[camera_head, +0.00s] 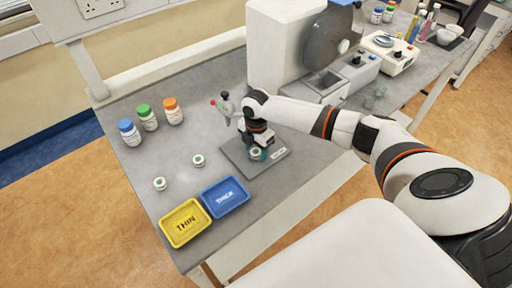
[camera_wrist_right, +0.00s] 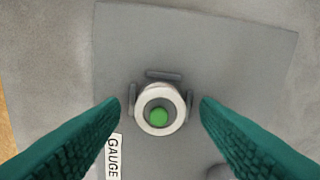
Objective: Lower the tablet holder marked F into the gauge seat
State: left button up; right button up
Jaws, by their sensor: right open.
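In the right wrist view a round white holder (camera_wrist_right: 144,113) with a green centre sits on the grey gauge plate (camera_wrist_right: 225,50), between short dark seat ridges (camera_wrist_right: 163,75). No letter on it can be read here. My right gripper (camera_wrist_right: 160,104) is open, with one green finger on each side of the holder and a gap to both. In the head view the same holder (camera_head: 255,153) shows under my right gripper (camera_head: 259,149). Two more small round holders, one at the middle (camera_head: 198,160) and one at the left (camera_head: 160,184), lie on the bench. My left gripper is not in view.
A yellow THIN tray (camera_head: 174,239) and a blue THICK tray (camera_head: 240,195) lie at the bench's front edge. Bottles with blue (camera_head: 129,132), green (camera_head: 147,117) and orange (camera_head: 173,111) caps stand at the left. A large machine (camera_head: 285,45) stands behind the gauge.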

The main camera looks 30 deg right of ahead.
notch_tip(320, 180, up, 12)
jog(key=b, duration=0.2)
dwell(0.6)
